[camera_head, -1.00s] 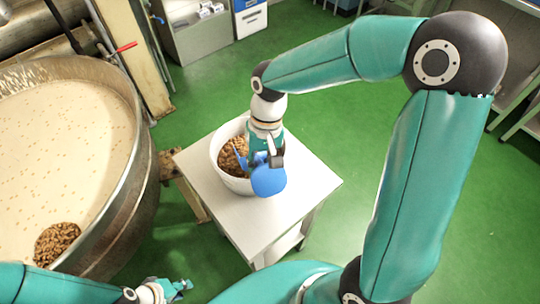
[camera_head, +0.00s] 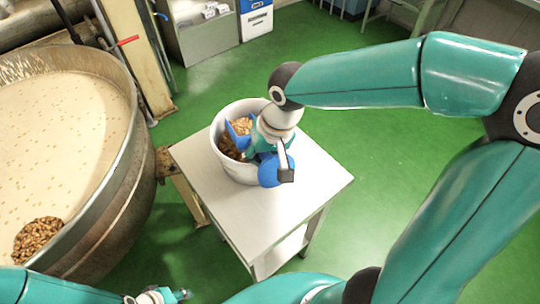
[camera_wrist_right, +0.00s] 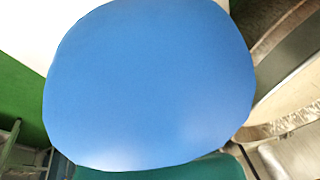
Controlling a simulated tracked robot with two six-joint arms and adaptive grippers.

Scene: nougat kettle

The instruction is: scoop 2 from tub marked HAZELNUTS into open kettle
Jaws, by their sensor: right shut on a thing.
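The white tub (camera_head: 238,170) of brown nuts stands on the small table; no marking on it is readable. My right gripper (camera_head: 262,150) is at the tub's right rim, shut on a blue scoop (camera_head: 236,138). The scoop's bowl is inside the tub, with lighter nuts showing in it. My left gripper (camera_head: 172,296) is small at the bottom.
The table (camera_head: 215,205) has bare top in front and to the right of the tub. A post with a red lever (camera_head: 126,41) stands behind the kettle. Cabinets (camera_head: 200,32) are at the back. Green floor is clear at right.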

